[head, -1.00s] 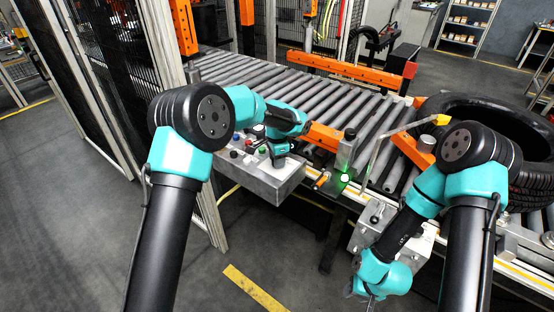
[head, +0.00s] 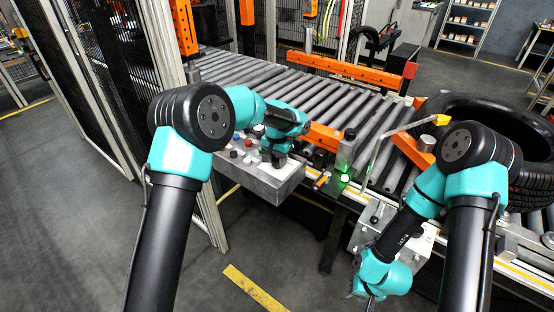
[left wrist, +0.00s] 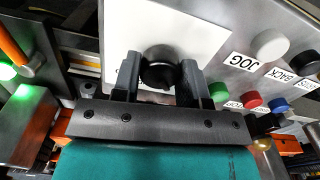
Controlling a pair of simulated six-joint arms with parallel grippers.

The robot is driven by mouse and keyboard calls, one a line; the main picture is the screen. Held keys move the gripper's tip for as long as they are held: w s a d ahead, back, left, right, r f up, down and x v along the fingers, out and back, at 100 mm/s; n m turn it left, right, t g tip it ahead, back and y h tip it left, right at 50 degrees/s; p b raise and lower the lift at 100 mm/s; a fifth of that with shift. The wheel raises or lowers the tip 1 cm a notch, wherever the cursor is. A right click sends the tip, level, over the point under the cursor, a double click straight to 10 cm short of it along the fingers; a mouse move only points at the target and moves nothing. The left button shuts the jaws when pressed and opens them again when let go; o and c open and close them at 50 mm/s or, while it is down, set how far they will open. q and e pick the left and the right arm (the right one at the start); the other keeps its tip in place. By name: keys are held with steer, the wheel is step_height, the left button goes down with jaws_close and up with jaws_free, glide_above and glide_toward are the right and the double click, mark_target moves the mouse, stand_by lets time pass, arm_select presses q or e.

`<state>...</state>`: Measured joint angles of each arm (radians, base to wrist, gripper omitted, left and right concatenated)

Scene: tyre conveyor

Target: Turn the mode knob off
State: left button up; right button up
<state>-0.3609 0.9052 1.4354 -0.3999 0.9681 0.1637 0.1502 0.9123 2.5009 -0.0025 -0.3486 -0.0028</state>
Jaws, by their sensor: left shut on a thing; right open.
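The mode knob (left wrist: 160,74) is a round black knob on a white plate of the control box, in the left wrist view. My left gripper (left wrist: 160,82) has one dark finger on each side of it and is shut on it. In the head view my left gripper (head: 273,158) is over the top of the grey control box (head: 262,184), and the arm hides the knob there. My right gripper (head: 367,296) is at the bottom of the head view, away from the knob, small and partly hidden; it is open.
The left wrist view shows a white JOG button (left wrist: 271,44), a red button (left wrist: 252,99), a blue button (left wrist: 279,104) and a green button (left wrist: 220,92) right of the knob. Behind are the roller conveyor (head: 290,85), a tyre (head: 480,108) and a green lamp (head: 345,177).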

mark_target(277, 159)
arm_select(q)
steer(key=shift+n, duration=0.5)
steer(key=o, duration=0.9)
steer(key=shift+r, duration=0.15)
step_height(277, 159, up, 17)
steer(key=shift+r, duration=0.1)
stand_by(0.4)
